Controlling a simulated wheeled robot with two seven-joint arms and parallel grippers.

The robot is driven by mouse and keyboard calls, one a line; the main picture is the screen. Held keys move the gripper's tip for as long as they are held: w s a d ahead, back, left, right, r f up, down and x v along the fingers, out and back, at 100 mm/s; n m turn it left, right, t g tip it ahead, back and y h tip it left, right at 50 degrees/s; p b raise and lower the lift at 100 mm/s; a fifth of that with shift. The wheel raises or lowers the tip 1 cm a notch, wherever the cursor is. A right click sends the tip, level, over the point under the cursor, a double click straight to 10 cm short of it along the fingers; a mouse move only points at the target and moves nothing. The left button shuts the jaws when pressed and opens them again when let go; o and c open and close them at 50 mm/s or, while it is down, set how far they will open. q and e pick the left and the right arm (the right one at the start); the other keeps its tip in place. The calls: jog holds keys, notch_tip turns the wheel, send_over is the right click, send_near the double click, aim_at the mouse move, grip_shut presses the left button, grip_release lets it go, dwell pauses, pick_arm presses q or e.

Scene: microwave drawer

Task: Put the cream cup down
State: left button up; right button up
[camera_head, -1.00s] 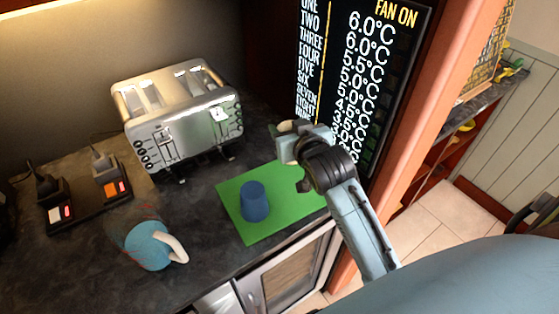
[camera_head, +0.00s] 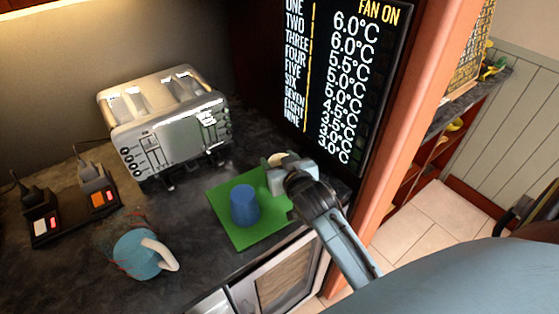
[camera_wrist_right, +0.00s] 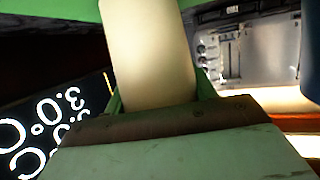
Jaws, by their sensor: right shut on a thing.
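The cream cup (camera_head: 279,158) shows as a small pale shape at the tip of my right gripper (camera_head: 277,174), partly hidden behind it. In the right wrist view the cream cup (camera_wrist_right: 150,50) fills the space between the fingers, and the gripper is shut on it. The cup is at the back right corner of the green mat (camera_head: 222,212). I cannot tell whether it touches the mat or counter. A blue cup (camera_head: 244,206) stands upside down on the mat, left of the gripper. My left gripper is not in view.
A silver toaster (camera_head: 170,130) stands behind the mat. A light blue mug (camera_head: 138,256) with a white handle is at the front left. A black temperature board (camera_head: 340,80) rises close behind the gripper.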

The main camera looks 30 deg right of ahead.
jog(key=shift+f, duration=0.2)
jog(key=o, duration=1.1)
jog(key=shift+c, duration=0.2)
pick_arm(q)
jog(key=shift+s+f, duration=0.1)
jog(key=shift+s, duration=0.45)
pick_arm(e)
jog(key=shift+r, duration=0.1)
jog(key=shift+r, duration=0.15)
jog(key=v, duration=1.2)
